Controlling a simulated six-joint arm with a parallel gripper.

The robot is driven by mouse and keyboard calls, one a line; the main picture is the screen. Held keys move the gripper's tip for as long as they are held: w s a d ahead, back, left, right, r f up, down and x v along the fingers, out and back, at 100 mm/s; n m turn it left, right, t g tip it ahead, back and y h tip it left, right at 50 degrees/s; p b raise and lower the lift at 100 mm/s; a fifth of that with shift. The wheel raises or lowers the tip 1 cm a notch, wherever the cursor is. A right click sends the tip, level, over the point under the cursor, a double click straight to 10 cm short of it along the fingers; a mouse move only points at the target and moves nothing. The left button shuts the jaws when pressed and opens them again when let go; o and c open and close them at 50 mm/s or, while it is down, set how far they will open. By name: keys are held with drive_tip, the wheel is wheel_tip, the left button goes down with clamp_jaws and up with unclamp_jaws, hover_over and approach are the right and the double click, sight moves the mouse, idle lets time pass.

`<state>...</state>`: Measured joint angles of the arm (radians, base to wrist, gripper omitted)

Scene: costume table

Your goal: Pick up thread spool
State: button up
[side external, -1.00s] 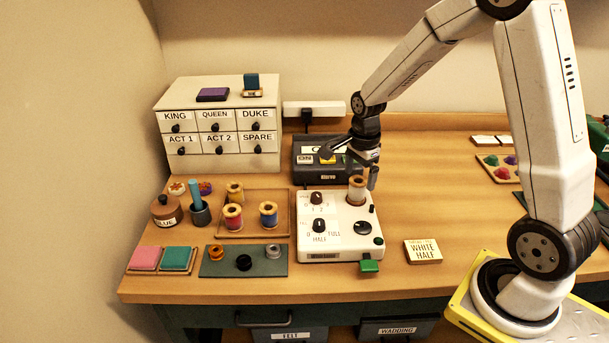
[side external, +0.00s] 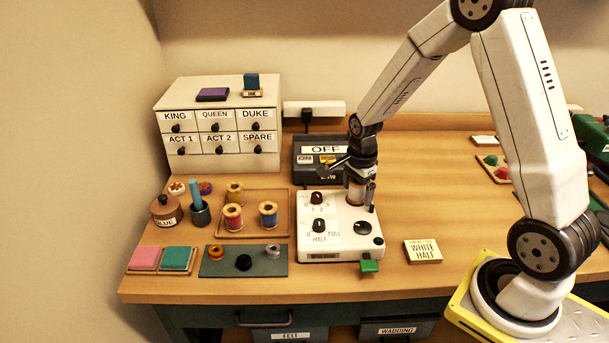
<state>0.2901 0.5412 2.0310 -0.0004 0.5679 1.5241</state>
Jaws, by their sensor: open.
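A thread spool (side external: 355,194) with a pale wooden top and brown lower part stands upright at the back right of a white control box. My gripper (side external: 359,190) is pointed down over this spool, with its fingers around the spool's sides. The gripper is open, and its fingers and palm hide much of the spool. Other spools stand on a wooden tray (side external: 250,233) to the left: a red one (side external: 233,216), a blue one (side external: 268,214) and a plain tan one (side external: 235,192).
The white box (side external: 334,242) has dark knobs and a green tab in front. A dark unit marked OFF (side external: 326,150) stands close behind the gripper. A drawer cabinet (side external: 217,160) is at back left. A WHITE HALF card (side external: 423,251) lies right, with bare table beyond.

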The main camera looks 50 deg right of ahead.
drive_tip(key=c, duration=1.3)
drive_tip(key=shift+c, duration=0.2)
drive_tip(key=shift+r, duration=0.2)
drive_tip(key=shift+r, duration=0.5)
drive_tip(key=s+a+r, duration=0.3)
drive_tip(key=s+r, duration=0.8)
drive_tip(key=s, duration=0.2)
drive_tip(key=shift+s+r, duration=0.3)
drive_tip(key=shift+s, duration=0.05)
drive_tip(key=shift+a, duration=0.1)
